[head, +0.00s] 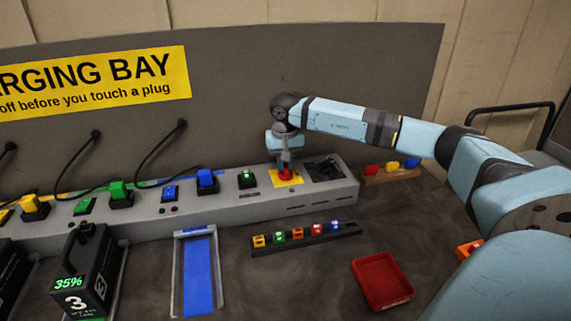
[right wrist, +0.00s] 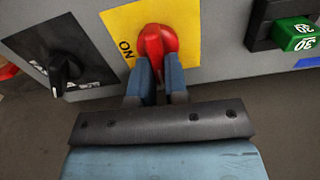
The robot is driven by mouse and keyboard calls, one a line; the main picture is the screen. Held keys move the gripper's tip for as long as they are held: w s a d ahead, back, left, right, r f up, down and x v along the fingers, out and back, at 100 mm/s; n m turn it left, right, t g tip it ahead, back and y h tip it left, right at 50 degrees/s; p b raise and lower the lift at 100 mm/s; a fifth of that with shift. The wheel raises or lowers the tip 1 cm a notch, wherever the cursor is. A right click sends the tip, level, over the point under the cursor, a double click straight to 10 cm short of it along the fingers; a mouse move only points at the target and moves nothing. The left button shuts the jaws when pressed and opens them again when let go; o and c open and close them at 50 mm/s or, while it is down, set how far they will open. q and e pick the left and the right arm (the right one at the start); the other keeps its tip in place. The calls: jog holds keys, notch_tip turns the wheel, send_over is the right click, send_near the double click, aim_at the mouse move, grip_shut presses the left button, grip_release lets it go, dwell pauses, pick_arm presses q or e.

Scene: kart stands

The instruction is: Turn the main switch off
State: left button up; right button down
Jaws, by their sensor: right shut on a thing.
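The main switch is a red knob (head: 286,174) on a yellow plate (head: 276,180), on top of the grey charging unit near its right end. In the right wrist view the red knob (right wrist: 155,42) sits on the yellow plate (right wrist: 118,22), with the word ON beside it. My right gripper (head: 285,163) reaches down onto the knob. In the right wrist view its two blue fingers (right wrist: 160,75) are shut on the knob's near part. My left gripper is in neither view.
A black dial (right wrist: 66,72) sits beside the yellow plate. Green and blue plugs (head: 207,180) line the grey unit (head: 150,215). A battery (head: 88,275) reads 35%. A strip of coloured blocks (head: 305,236) and a red tray (head: 382,281) lie in front.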

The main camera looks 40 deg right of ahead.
aim_at(285, 165)
jog(key=shift+n, duration=0.4)
jog(key=c, duration=1.1)
grip_release()
jog(key=shift+a, duration=0.1)
jog(key=shift+c, duration=0.2)
notch_tip(285, 165, up, 14)
jog(key=shift+s+f, duration=0.1)
jog(key=shift+f, duration=0.05)
